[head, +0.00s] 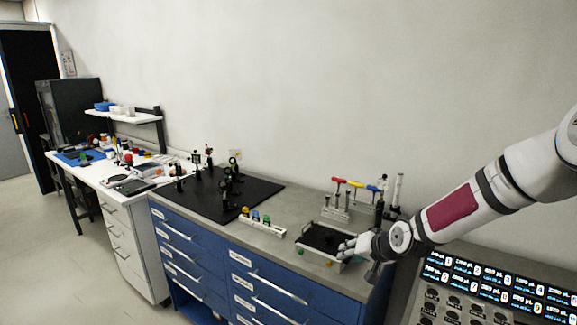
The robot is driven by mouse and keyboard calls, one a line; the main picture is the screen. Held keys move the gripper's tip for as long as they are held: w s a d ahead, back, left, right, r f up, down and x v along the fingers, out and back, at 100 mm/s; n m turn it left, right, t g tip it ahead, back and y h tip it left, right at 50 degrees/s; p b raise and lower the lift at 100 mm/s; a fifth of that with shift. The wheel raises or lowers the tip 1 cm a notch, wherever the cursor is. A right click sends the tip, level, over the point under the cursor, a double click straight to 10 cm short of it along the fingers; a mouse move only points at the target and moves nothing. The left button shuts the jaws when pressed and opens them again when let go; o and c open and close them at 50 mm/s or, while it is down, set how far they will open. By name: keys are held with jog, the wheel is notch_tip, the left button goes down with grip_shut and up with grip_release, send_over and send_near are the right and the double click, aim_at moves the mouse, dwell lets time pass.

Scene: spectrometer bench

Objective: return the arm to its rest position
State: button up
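My arm reaches in from the right edge of the head view, over the right end of the bench. My gripper (345,248) points left. It is at the right side of a small grey box with a dark top (319,238) and hides part of that box. The fingers are small in the picture, and I cannot tell whether they are open or shut, or whether they touch the box.
A white strip with coloured caps (262,222) lies left of the box. Optics stand on a black board (256,190). A panel with lit displays (490,285) is below my arm.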

jog(key=s+d+r+n+g+h+b, duration=0.1)
jog(key=s+r+h, duration=0.1)
jog(key=s+r, duration=0.75)
jog(key=s+d+r+n+g+h, duration=0.1)
jog(key=s+r+n+h, duration=0.15)
jog(key=s+r, duration=0.85)
jog(key=s, duration=1.6)
jog(key=shift+a+r+m+g+y+b, duration=0.25)
jog(key=shift+a+m+g+y+b, duration=0.1)
jog(key=shift+m+g+b, duration=0.1)
